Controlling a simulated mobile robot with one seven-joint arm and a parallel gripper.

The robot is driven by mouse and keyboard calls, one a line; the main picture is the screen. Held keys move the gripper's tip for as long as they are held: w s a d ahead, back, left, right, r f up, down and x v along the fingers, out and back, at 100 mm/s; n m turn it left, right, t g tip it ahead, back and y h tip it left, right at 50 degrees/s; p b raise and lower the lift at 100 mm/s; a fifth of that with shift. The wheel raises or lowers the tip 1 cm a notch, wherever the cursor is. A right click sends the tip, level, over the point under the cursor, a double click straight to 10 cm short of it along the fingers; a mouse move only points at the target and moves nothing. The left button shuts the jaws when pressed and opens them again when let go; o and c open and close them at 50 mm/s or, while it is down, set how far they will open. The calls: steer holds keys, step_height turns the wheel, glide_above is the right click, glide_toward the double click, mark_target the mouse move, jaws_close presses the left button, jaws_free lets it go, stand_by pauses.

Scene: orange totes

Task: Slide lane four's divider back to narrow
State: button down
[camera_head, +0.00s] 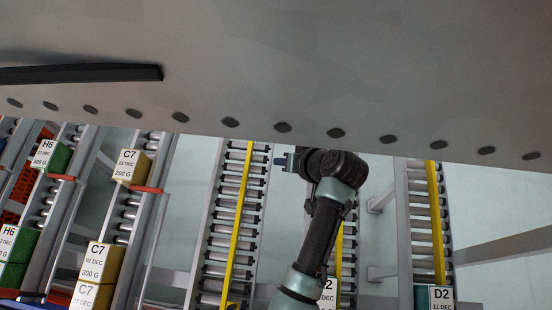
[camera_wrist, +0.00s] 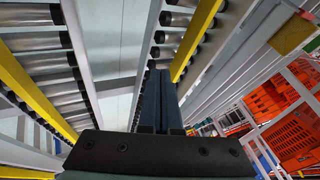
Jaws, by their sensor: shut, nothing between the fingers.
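Three roller lanes with yellow divider bars show in the head view. One divider (camera_head: 241,210) runs down the lane left of my arm, another (camera_head: 338,250) is partly hidden behind my arm, and a third (camera_head: 437,225) is at right. No lane numbers are readable, so I cannot tell which is lane four. My gripper (camera_head: 281,161) is shut and empty, just right of the left lane's upper end. In the wrist view, my closed fingers (camera_wrist: 160,100) point up beside a yellow divider (camera_wrist: 197,38); I cannot tell whether they touch. Another yellow bar (camera_wrist: 30,90) is at left.
Yellow C7 boxes (camera_head: 131,167) and green H6 boxes (camera_head: 50,157) sit in lanes at left. A D2 box (camera_head: 441,297) is at lower right. A large grey panel (camera_head: 300,70) spans the top. Orange totes (camera_wrist: 285,130) show right in the wrist view.

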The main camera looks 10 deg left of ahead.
steer(key=v, duration=0.4)
steer(key=shift+s+d+r, duration=0.1)
stand_by(0.5)
